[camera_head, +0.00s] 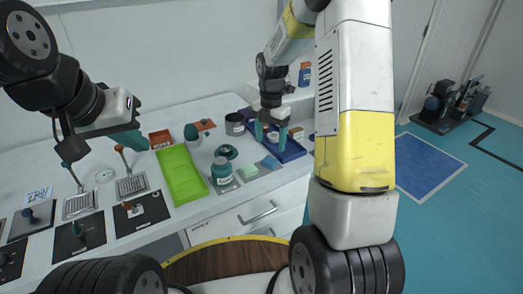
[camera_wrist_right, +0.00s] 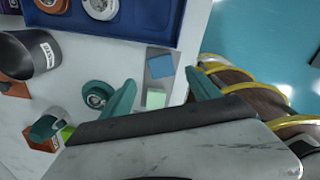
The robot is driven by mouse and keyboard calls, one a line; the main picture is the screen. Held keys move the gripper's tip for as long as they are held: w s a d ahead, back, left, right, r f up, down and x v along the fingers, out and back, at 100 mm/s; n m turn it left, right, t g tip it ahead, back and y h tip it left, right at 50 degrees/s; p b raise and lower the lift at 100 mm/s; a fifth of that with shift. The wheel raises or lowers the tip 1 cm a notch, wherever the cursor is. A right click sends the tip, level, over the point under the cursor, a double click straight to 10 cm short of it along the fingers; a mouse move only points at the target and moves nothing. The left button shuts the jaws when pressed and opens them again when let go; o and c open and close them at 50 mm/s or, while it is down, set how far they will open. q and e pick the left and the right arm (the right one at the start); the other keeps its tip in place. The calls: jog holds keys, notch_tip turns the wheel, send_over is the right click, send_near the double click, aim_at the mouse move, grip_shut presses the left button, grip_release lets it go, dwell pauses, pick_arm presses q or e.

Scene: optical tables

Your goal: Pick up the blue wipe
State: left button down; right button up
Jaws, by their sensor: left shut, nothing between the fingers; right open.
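In the right wrist view the blue wipe (camera_wrist_right: 160,66) lies on a grey patch just beyond the green block (camera_wrist_right: 155,98). My right gripper (camera_head: 271,136) has its teal fingers apart, above the table near the wipe. In its wrist view the fingers (camera_wrist_right: 161,90) stand either side of the wipe and block, with nothing held. My left gripper (camera_head: 134,138) is shut and empty, raised over the left part of the table.
A dark blue tray (camera_head: 293,151) with round items stands behind the wipe. A lime green tray (camera_head: 180,175) lies mid-table. The table's front edge is close to the wipe.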

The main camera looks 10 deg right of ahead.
aim_at(270, 160)
jog(key=f, duration=0.7)
jog(key=shift+s+f, duration=0.2)
jog(key=c, duration=1.5)
jog(key=shift+r, duration=0.55)
jog(key=shift+c, duration=0.2)
jog(key=r, duration=0.2)
jog(key=shift+s+a+r, duration=0.15)
jog(key=shift+s+r, duration=0.2)
jog(key=shift+s, duration=0.05)
jog(key=s+a+r, duration=0.1)
jog(key=s+a, duration=0.3)
jog(key=s, duration=1)
jog(key=shift+s, duration=0.3)
jog(key=shift+a+r, duration=0.1)
